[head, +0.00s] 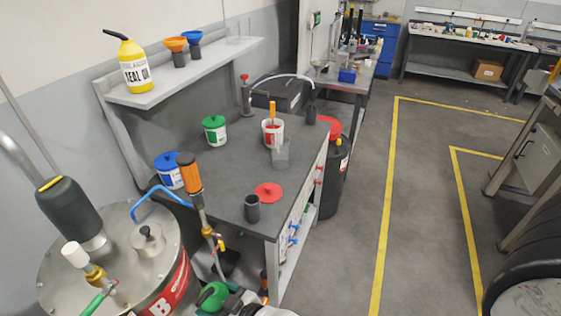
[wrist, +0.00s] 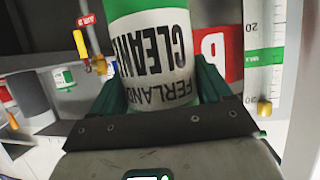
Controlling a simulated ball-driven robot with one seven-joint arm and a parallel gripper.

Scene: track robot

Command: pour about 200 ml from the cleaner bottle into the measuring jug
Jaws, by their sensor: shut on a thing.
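The cleaner bottle (wrist: 150,55) fills the middle of the wrist view. It has a white label with upside-down black lettering and a green band above. My gripper (wrist: 163,88) is shut on it, with a dark green finger on each side. The bottle's top is outside the wrist view. In the head view a green part (head: 212,296) shows low at the bottom edge, and I cannot tell if it is bottle or finger. A clear vessel, likely the measuring jug (head: 282,153), stands upright on the dark bench, apart from my gripper. Its contents are not clear.
The bench (head: 225,175) also holds a red-and-white tub (head: 272,134), a green tub (head: 215,131), a blue tub (head: 168,172), a red lid (head: 268,192) and a dark cup (head: 252,208). A metal drum (head: 110,250) stands at the left. The floor right of the bench is clear.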

